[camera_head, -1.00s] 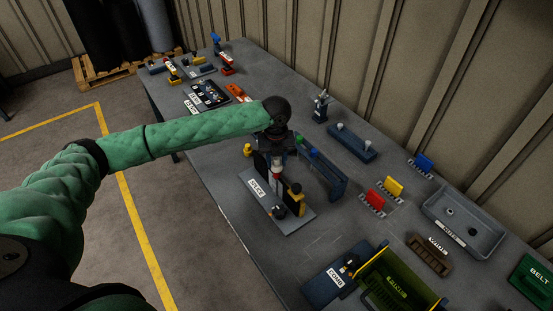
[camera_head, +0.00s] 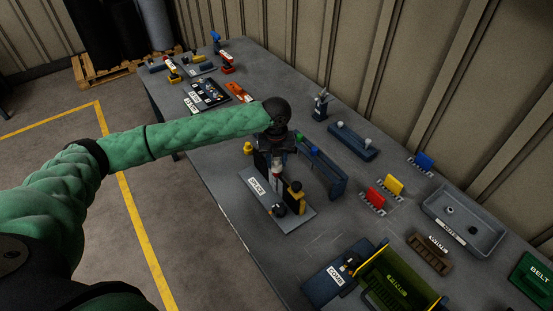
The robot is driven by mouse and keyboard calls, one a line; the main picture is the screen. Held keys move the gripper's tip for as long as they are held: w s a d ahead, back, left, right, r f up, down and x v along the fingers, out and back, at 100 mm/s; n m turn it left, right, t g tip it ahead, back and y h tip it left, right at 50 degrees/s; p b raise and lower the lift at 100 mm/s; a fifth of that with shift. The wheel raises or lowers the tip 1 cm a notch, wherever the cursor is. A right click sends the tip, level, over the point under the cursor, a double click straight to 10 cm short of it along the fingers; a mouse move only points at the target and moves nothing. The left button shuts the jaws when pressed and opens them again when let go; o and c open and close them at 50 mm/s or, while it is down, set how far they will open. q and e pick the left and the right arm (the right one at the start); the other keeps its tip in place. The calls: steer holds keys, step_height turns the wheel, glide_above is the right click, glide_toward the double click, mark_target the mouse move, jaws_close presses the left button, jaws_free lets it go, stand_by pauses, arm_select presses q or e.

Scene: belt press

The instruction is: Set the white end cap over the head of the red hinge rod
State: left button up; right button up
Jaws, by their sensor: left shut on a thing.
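My left gripper (camera_head: 275,163) points down above the grey plate labelled SPLICE (camera_head: 258,187), between its dark and yellow posts. It is shut on a small pale piece, which I take to be the white end cap (camera_head: 276,170). A bit of red shows at the fingertips, likely the red hinge rod's head. The fingers and dark wrist hide most of both, so I cannot tell whether the cap touches the rod or sits over it. My right gripper is out of view.
A blue rack (camera_head: 322,168) stands close right of the gripper. A yellow post (camera_head: 295,195) rises from the plate. A green bin (camera_head: 400,280), a grey tray (camera_head: 465,218) and red and yellow blocks are further right.

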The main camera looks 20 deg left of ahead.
mark_target(276, 159)
arm_select(q)
steer(key=shift+f, duration=0.9)
steer(key=shift+r, duration=0.35)
stand_by(0.5)
steer(key=shift+f, duration=0.35)
stand_by(1.6)
steer(key=o, duration=1)
steer(key=shift+o, duration=0.2)
steer(key=shift+r, duration=0.1)
steer(key=shift+r, duration=3.4)
